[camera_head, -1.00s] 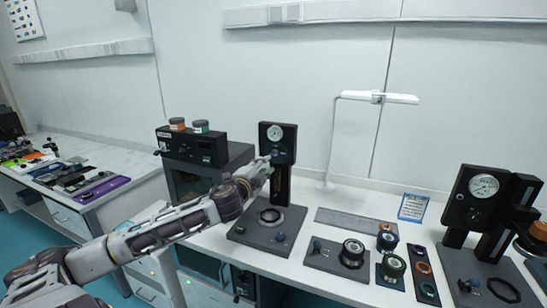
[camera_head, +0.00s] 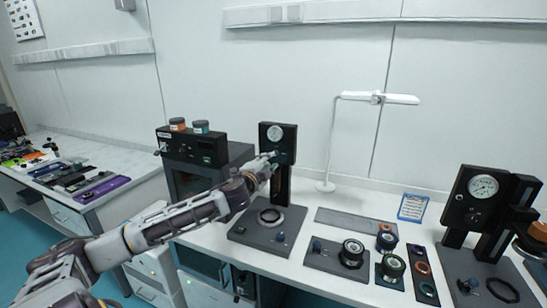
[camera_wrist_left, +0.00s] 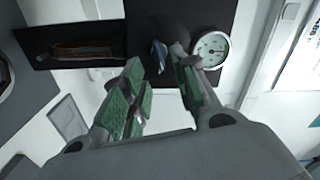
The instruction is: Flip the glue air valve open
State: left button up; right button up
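The glue air valve appears as a small blue lever (camera_wrist_left: 158,56) on the dark panel of a black gauge stand (camera_head: 280,185) in the left wrist view. It sits just left of the round white gauge (camera_wrist_left: 211,49), which also shows in the head view (camera_head: 275,133). My left gripper (camera_head: 273,158) is at the panel just below the gauge and partly covers the lever there. In the left wrist view its green-padded fingers (camera_wrist_left: 157,62) are apart, with the lever between the tips. I cannot tell whether they touch it. My right gripper is out of view.
A black controller box (camera_head: 192,147) with two small jars stands left of the gauge stand. A second gauge stand (camera_head: 483,205) is at the right. Several fixtures and rings, including a black round fixture (camera_head: 352,250), lie on the white bench between. A lamp (camera_head: 330,150) stands behind.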

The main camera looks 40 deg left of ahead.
pick_arm(q)
jog(key=shift+p+x, duration=0.55)
jog(key=shift+x, duration=2.3)
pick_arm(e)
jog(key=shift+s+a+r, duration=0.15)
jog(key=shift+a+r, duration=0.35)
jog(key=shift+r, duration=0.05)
pick_arm(q)
jog(key=shift+c, duration=0.3)
jog(key=c, duration=0.5)
grip_shut()
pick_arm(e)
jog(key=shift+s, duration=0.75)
